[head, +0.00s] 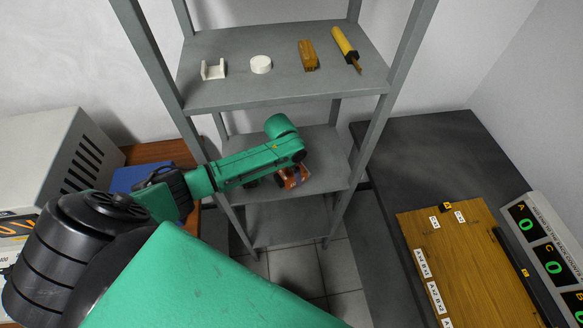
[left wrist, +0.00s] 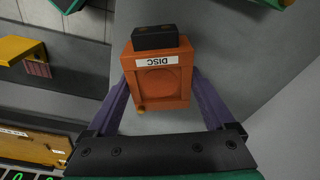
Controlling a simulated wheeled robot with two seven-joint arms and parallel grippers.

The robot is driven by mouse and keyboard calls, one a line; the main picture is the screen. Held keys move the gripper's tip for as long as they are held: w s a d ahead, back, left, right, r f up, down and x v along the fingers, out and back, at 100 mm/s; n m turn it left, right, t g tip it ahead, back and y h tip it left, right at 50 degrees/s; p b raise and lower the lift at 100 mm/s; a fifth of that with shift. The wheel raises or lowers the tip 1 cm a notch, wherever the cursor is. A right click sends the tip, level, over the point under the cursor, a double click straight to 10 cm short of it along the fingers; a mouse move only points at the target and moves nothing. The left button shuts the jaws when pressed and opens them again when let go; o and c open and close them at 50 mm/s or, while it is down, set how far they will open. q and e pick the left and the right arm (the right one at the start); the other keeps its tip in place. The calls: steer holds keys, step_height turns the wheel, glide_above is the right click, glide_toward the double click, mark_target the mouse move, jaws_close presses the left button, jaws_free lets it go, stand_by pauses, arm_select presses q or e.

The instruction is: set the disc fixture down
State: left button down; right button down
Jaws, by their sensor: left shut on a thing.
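The disc fixture (left wrist: 158,85) is an orange box with a white DISC label and a black block at its top in the left wrist view. My left gripper (left wrist: 160,92) has its two purple fingers closed on the box's sides. In the head view, the orange fixture (head: 292,179) shows partly beneath my green left arm, over the middle shelf (head: 325,165). I cannot tell whether its underside touches the shelf. My right gripper is in neither view.
The top shelf (head: 230,95) holds a white bracket (head: 213,70), a white disc (head: 260,64), a wooden block (head: 308,56) and a yellow-handled tool (head: 345,45). Grey rack posts flank my arm. A wooden board (head: 465,270) and a counter display (head: 550,245) are at right.

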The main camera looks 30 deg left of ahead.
mark_target(289, 173)
arm_select(q)
steer(key=shift+w, duration=0.1)
jaws_free()
steer(key=shift+f, duration=0.15)
steer(key=r, duration=0.5)
steer(key=s+r+b, duration=0.1)
steer(key=r, duration=0.1)
steer(key=shift+a+r, duration=0.3)
steer(key=shift+r, duration=0.1)
